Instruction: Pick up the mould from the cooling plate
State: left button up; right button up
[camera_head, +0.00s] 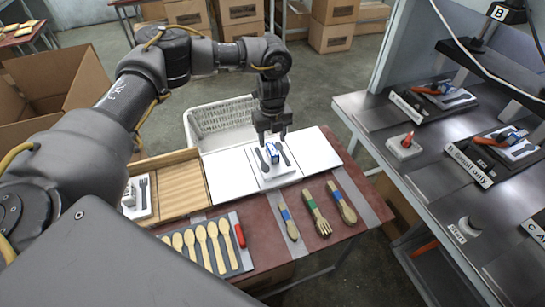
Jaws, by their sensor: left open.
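The mould (277,172) is a flat white block with dark utensil-shaped recesses and a blue handle (271,153) in its middle. It lies on the pale cooling plate (230,182), whose bare surface shows on both sides of it. My left gripper (272,141) points down directly above the blue handle, with its fingers open and apart. The fingertips are close to the handle's top; I cannot tell whether they reach down beside it. My right gripper is not in view.
A white basket (218,122) stands behind the plate. A wooden tray (178,202) is on the left. Wooden spoons (205,243) and banded cutlery (318,214) lie in front. A press bench (385,128) with stations stands at the right, across a narrow gap.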

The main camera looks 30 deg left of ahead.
aim_at(272, 148)
pick_arm(q)
jog(key=shift+s+f, duration=0.1)
jog(key=shift+f, duration=0.1)
jog(key=f, duration=0.1)
jog(key=f+p, duration=0.1)
jog(key=f, duration=0.2)
jog(key=shift+w+a+f+p, duration=0.15)
jog(key=shift+w+f+p, duration=0.15)
jog(key=shift+f+p, duration=0.1)
jog(key=c, duration=1.1)
grip_shut()
jog(key=shift+r, duration=0.1)
